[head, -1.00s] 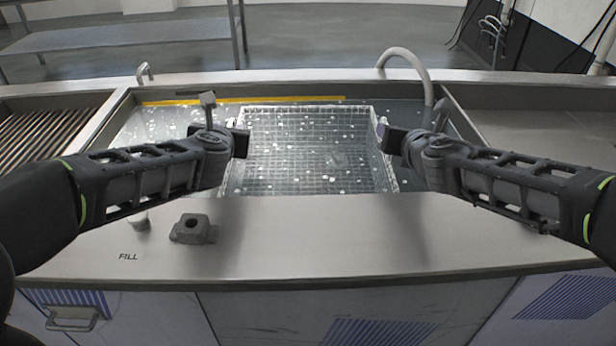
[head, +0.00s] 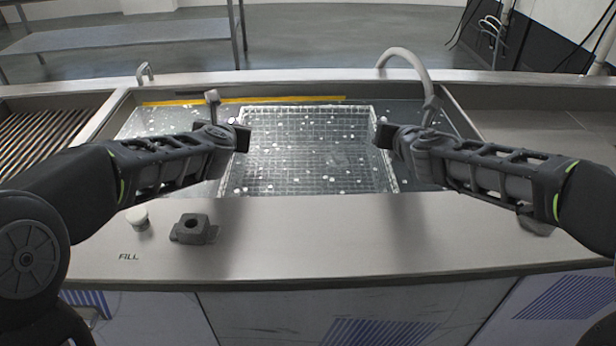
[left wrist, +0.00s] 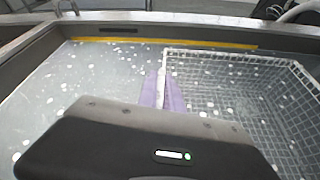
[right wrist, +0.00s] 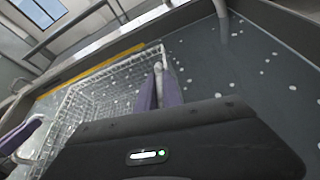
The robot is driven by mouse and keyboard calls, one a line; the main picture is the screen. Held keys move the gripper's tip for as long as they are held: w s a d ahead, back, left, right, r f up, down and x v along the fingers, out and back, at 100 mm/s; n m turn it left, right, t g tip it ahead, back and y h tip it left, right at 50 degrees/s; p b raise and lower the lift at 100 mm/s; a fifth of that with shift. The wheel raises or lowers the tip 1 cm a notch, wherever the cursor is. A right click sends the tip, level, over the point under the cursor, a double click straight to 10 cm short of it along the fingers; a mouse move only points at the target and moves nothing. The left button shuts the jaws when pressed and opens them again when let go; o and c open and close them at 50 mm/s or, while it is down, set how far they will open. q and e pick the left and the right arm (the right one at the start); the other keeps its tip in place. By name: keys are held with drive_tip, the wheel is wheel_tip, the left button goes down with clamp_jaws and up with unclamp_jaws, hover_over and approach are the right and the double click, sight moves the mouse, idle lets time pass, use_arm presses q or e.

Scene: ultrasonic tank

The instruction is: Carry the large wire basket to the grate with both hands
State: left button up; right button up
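The large wire basket (head: 318,150), a white mesh box, sits in the liquid of the tank (head: 150,120). My left gripper (head: 236,124) is at the basket's left side. In the left wrist view its purple fingers (left wrist: 163,92) are close together on a white upright part of the basket (left wrist: 240,62). My right gripper (head: 382,124) is at the right side. In the right wrist view its purple fingers (right wrist: 160,92) are close together on a white part of the basket (right wrist: 90,105). The slatted grate (head: 38,130) lies left of the tank and is empty.
A curved pipe (head: 408,58) rises at the tank's back right. A yellow strip (head: 240,100) runs along the back wall. The right counter (head: 530,140) is clear.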

use_arm(q)
clamp_jaws()
use_arm(e)
clamp_jaws()
idle(0.6)
